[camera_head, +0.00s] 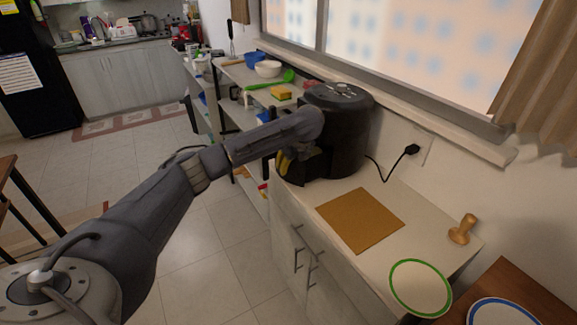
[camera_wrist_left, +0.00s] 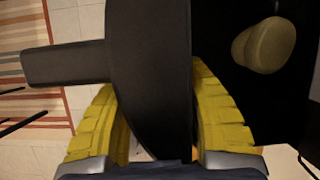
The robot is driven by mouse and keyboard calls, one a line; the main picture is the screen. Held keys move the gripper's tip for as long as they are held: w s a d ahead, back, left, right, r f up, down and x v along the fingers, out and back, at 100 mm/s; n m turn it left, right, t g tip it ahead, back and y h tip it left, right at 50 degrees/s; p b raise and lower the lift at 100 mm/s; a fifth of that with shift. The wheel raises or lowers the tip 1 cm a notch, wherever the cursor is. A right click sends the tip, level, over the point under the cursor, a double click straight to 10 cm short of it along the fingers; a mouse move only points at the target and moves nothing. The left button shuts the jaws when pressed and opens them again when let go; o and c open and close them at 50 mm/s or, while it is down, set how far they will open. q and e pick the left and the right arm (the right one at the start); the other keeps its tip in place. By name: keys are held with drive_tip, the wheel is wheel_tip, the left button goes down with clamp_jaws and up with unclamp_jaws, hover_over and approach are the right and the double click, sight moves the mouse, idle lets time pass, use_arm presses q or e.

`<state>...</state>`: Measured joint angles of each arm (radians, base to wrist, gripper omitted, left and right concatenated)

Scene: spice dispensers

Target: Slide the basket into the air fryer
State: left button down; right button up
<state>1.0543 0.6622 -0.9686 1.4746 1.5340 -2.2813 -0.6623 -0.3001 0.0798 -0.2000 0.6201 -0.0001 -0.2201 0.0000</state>
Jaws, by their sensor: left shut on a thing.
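The black air fryer (camera_head: 345,135) stands on the counter by the window wall. My left gripper (camera_head: 288,166) is low at its left side, with yellow fingers partly hidden by my arm. In the left wrist view, the yellow fingers (camera_wrist_left: 155,105) are on either side of the basket's dark curved front (camera_wrist_left: 150,60), shut on it. The basket's handle (camera_wrist_left: 62,65) sticks out to the left. To the right of the front is a dark interior with a tan, rounded piece (camera_wrist_left: 264,45) in it. In the head view my arm hides most of the basket.
A brown square mat (camera_head: 361,220), a green-rimmed plate (camera_head: 420,288) and a wooden tool (camera_head: 463,230) are on the counter. A power cord (camera_head: 385,172) runs from the fryer to the wall. Shelves with bowls (camera_head: 267,69) stand behind.

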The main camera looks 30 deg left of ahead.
use_arm(q)
drive_tip(key=shift+w+d, duration=0.45)
drive_tip(key=shift+w, duration=0.4)
drive_tip(key=shift+w+d, duration=0.45)
drive_tip(key=shift+w, duration=0.4)
drive_tip(key=c, duration=0.7)
unclamp_jaws()
drive_tip(key=shift+r, duration=0.1)
